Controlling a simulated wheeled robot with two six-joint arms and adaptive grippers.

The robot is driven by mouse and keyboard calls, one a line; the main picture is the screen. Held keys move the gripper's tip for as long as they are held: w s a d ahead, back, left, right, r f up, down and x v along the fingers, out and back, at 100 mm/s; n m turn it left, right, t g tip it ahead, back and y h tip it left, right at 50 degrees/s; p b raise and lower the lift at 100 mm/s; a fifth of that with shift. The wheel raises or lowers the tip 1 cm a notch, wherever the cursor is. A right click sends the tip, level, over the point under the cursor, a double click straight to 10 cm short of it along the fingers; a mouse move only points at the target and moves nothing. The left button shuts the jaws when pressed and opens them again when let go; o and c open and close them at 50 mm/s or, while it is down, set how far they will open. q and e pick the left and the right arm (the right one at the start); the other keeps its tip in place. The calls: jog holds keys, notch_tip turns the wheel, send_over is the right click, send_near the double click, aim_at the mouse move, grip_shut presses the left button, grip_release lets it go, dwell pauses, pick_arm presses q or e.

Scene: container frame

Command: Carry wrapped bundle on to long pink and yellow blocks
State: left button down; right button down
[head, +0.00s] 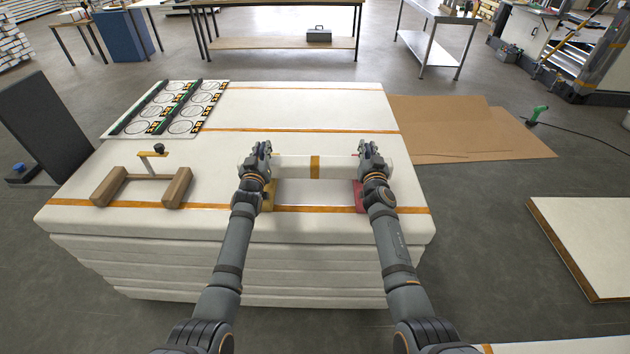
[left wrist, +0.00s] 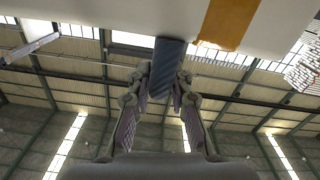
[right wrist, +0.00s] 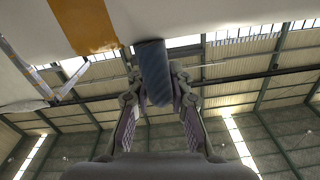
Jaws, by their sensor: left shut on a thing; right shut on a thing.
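The wrapped bundle (head: 292,165) is a long white roll with an orange band at its middle. It lies across between my two grippers in the head view. My left gripper (head: 262,150) is shut on a blue strap (left wrist: 169,62) at the bundle's left part; my right gripper (head: 371,150) is shut on a similar strap (right wrist: 153,70) at its right part. The yellow block (head: 268,198) and the pink block (head: 359,197) show just in front of the bundle, partly hidden by my arms. I cannot tell whether the bundle touches them.
The bundle is over a stack of white panels (head: 310,232) with orange straps. Two wooden blocks with a clamp (head: 150,165) stand at left. A panel of round parts (head: 180,105) lies at the back left. The stack's back middle is clear.

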pick_arm(q)
jog(key=shift+d+f+b, duration=0.15)
jog(key=shift+f+b, duration=0.15)
jog(key=shift+f, duration=0.1)
pick_arm(e)
jog(key=shift+a+f, duration=0.25)
jog(key=shift+f, duration=0.2)
pick_arm(q)
jog(key=c, duration=1.5)
grip_release()
jog(key=shift+r+p, duration=0.2)
jog(key=shift+p, duration=0.1)
pick_arm(e)
jog(key=c, duration=1.5)
grip_release()
jog(key=shift+r, duration=0.2)
pick_arm(q)
jog(key=o, duration=0.3)
jog(key=shift+s, duration=0.15)
pick_arm(e)
jog(key=shift+o, duration=1.4)
jog(key=shift+s+d, duration=0.15)
jog(key=shift+s, duration=0.05)
jog(key=shift+w, duration=0.1)
